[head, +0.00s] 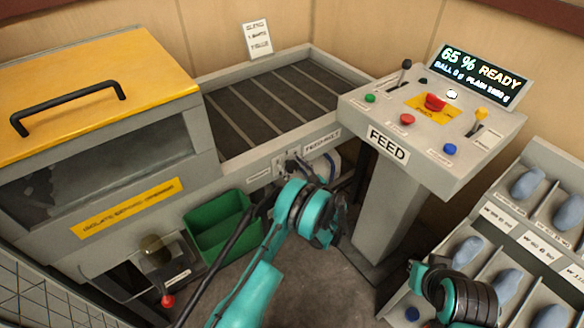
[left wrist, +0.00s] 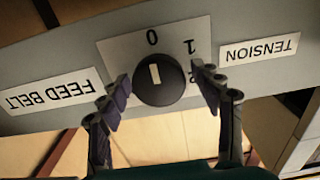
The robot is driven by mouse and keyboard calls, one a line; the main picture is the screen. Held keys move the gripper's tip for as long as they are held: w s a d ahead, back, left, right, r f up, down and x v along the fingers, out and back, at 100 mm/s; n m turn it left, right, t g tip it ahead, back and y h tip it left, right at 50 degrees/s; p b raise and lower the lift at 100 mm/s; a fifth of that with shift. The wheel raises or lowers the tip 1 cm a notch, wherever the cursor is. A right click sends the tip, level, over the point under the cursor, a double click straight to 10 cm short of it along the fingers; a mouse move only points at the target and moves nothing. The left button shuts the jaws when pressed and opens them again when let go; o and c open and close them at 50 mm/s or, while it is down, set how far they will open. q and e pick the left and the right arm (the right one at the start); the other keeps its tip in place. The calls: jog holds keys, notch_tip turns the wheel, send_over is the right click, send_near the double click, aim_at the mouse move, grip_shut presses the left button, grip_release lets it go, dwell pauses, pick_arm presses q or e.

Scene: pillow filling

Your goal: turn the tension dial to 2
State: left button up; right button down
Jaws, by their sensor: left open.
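The tension dial (left wrist: 158,80) is a round black knob with a white pointer mark on a pale plate in the left wrist view, which shows it upside down. The pointer mark is roughly in line with the 0. The 1 stands to the right of it, and the 2 is partly covered by a finger. My left gripper (left wrist: 163,90) is open, with one finger on each side of the dial; I cannot tell whether they touch it.
TENSION (left wrist: 259,49) and FEED BELT (left wrist: 55,92) labels flank the dial. The feed console (head: 430,145) stands right of the rail, its screen (head: 480,75) reading 65 % READY. A green bin (head: 218,222) sits below. My right arm (head: 460,298) is by the rack (head: 545,230) of blue-grey pieces.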

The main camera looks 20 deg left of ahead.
pick_arm(q)
jog(key=c, duration=1.1)
jog(key=shift+m, duration=0.3)
jog(key=m, duration=0.4)
jog(key=shift+w+m, duration=0.1)
jog(key=shift+m, duration=0.3)
jog(key=m, duration=0.4)
jog(key=shift+d+m, duration=0.1)
jog(key=shift+m, duration=0.2)
jog(key=m, duration=0.7)
jog(key=shift+w+f, duration=0.1)
jog(key=shift+f, duration=0.1)
jog(key=m, duration=0.6)
jog(key=shift+f+m, duration=0.2)
jog(key=shift+m, duration=0.1)
